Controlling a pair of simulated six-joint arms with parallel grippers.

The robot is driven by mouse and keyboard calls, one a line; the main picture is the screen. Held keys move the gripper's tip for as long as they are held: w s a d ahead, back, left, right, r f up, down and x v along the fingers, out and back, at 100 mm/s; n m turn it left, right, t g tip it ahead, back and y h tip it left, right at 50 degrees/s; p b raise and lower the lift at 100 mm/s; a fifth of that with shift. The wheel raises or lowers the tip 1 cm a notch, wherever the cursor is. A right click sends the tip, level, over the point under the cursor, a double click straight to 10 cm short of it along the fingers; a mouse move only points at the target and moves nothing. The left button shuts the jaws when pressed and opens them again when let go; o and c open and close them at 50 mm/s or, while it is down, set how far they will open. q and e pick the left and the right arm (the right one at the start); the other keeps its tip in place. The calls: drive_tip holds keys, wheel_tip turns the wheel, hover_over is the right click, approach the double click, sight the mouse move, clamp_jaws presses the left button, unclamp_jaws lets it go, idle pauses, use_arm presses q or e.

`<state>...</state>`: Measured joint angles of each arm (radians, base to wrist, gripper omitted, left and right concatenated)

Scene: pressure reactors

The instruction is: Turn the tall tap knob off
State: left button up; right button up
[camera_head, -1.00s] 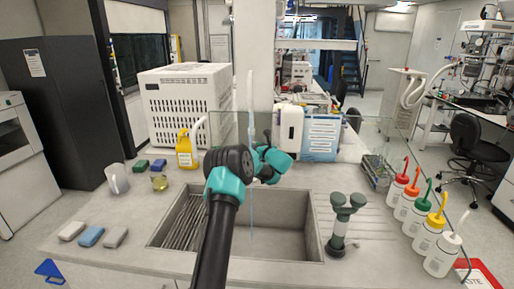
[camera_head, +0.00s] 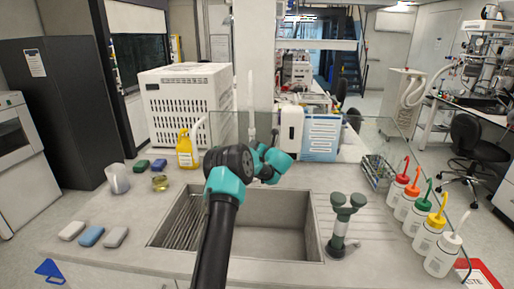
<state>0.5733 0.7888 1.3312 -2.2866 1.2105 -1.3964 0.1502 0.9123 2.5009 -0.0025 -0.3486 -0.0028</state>
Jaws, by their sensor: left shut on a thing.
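The tall tap (camera_head: 251,100) stands as a thin white upright behind the sink (camera_head: 290,211). My left arm reaches up from the bottom of the head view across the sink. My left gripper (camera_head: 264,146) is at the tap's lower part and shut on the tap knob, which is mostly hidden behind the gripper and wrist. No water stream shows below the tap. My right gripper is not in view.
Several wash bottles (camera_head: 437,256) stand along the right edge. A dark green fitting (camera_head: 340,225) stands right of the sink. A yellow bottle (camera_head: 184,150), a beaker (camera_head: 117,178) and sponges (camera_head: 91,236) are on the left. A clear screen is behind.

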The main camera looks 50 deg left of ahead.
use_arm(q)
drive_tip(key=o, duration=0.9)
drive_tip(key=shift+d, duration=0.15)
drive_tip(key=d, duration=0.5)
drive_tip(key=s+d, duration=0.1)
drive_tip(key=d, duration=0.5)
drive_tip(key=s+d, duration=0.1)
drive_tip(key=d, duration=0.5)
drive_tip(key=shift+s, duration=0.25)
drive_tip(key=a, duration=0.5)
drive_tip(key=w+a, duration=0.1)
drive_tip(key=a, duration=0.4)
drive_tip(key=w+a, duration=0.1)
drive_tip(key=a, duration=0.4)
drive_tip(key=shift+w, duration=0.1)
drive_tip(key=shift+d, duration=0.1)
